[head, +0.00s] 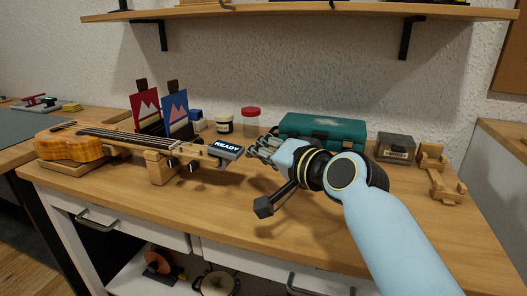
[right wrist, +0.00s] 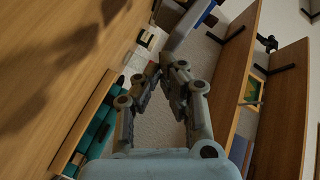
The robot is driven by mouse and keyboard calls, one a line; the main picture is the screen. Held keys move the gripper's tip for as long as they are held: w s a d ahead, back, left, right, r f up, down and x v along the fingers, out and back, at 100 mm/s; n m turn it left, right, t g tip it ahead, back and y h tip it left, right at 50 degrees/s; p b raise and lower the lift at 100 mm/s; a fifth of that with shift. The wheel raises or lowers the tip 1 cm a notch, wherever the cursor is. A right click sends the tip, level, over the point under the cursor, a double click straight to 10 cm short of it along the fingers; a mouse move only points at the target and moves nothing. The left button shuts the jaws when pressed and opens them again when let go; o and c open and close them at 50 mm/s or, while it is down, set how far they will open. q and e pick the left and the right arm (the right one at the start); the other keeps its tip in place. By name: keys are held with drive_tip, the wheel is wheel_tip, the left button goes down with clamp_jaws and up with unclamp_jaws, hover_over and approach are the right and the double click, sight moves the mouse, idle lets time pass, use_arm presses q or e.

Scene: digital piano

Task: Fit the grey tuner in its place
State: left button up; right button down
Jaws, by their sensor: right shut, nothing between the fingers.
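The grey tuner (head: 226,148) sits at the headstock end of the guitar, its dark display lit with the word READY. The guitar (head: 75,147) has an orange-brown body and lies with its neck toward the right, resting on wooden supports (head: 158,167). My right gripper (head: 254,145) is just right of the tuner, shut and empty. A small gap seems to show between its fingertips and the tuner, though contact is hard to judge. The gripper's fingers (right wrist: 172,68) also show in the right wrist view, with nothing held between them. My left gripper is not in view.
A teal case (head: 322,131) stands behind my right gripper. A red-lidded jar (head: 250,122), another jar (head: 224,124) and two picture cards (head: 176,108) line the back. A grey box (head: 396,147) and an empty wooden stand (head: 440,172) are at the right. The front bench is clear.

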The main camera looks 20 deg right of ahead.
drive_tip(key=shift+w+a, duration=0.3)
drive_tip(key=shift+a, duration=0.1)
idle(0.5)
drive_tip(key=shift+d, duration=0.1)
drive_tip(key=shift+s+d+p, duration=0.45)
drive_tip(key=shift+s+d, duration=0.15)
drive_tip(key=shift+d, duration=0.15)
drive_tip(key=shift+d, duration=0.1)
drive_tip(key=s+d, duration=0.1)
drive_tip(key=d, duration=0.1)
drive_tip(key=s+d+p, duration=0.1)
drive_tip(key=d, duration=0.1)
drive_tip(key=shift+s, duration=0.4)
